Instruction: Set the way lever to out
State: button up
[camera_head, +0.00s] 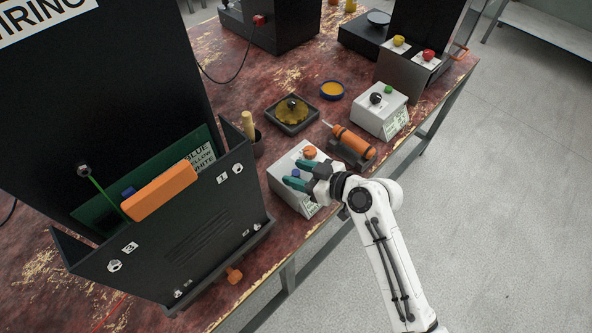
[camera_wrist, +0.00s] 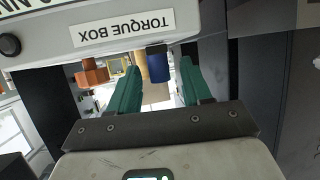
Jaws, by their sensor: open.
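A pale grey box (camera_head: 282,179) sits on the bench in the head view, and its label in the wrist view (camera_wrist: 123,27) reads "TORQUE BOX", upside down. It carries an orange knob (camera_head: 310,152), also in the wrist view (camera_wrist: 92,73), and a blue post-like control (camera_wrist: 158,65). My gripper (camera_head: 298,172) is over this box with its green fingers open. In the wrist view the blue control appears between the fingertips, nearer the right finger, with gaps on both sides. I cannot tell which control is the way lever, and no "out" marking is readable.
An orange cylindrical tool (camera_head: 355,141) lies in a dark cradle just behind my gripper. Another grey box (camera_head: 389,123) with a black knob stands beyond it. A large black cabinet (camera_head: 185,245) stands to the left. A black dish (camera_head: 291,126) with a yellow disc lies farther back.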

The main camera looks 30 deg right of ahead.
jog(key=shift+w+a+f, duration=0.2)
jog(key=shift+w+a, duration=0.05)
jog(key=shift+w, duration=0.15)
grip_shut()
dwell(0.4)
